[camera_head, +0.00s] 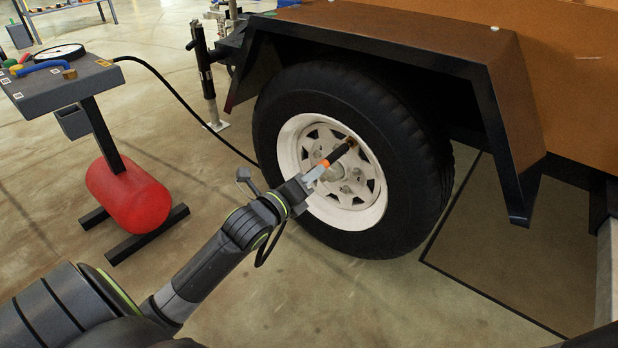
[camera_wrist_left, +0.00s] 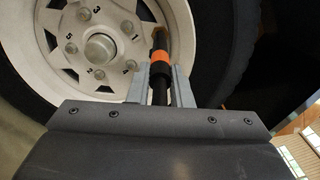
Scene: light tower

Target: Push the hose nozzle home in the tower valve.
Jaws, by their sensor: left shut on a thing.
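My left gripper (camera_head: 314,175) is shut on the hose nozzle (camera_head: 339,153), a black rod with an orange band, in front of the wheel. In the left wrist view the nozzle (camera_wrist_left: 160,62) lies between the two grey fingers of my left gripper (camera_wrist_left: 160,82) and points up toward the rim. In the head view its far end meets a small brassy piece, seemingly the tower valve (camera_head: 352,142), at the upper right of the white rim (camera_head: 308,203). I cannot tell how deep the nozzle sits on the valve. My right gripper is not in view.
The black tyre (camera_head: 420,150) stands under a dark fender (camera_head: 505,110). A black hose (camera_head: 180,93) runs from a grey stand (camera_head: 60,93) over a red tank (camera_head: 128,195) toward the wheel. A black jack post (camera_head: 205,80) stands left of the tyre. Open floor lies in front.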

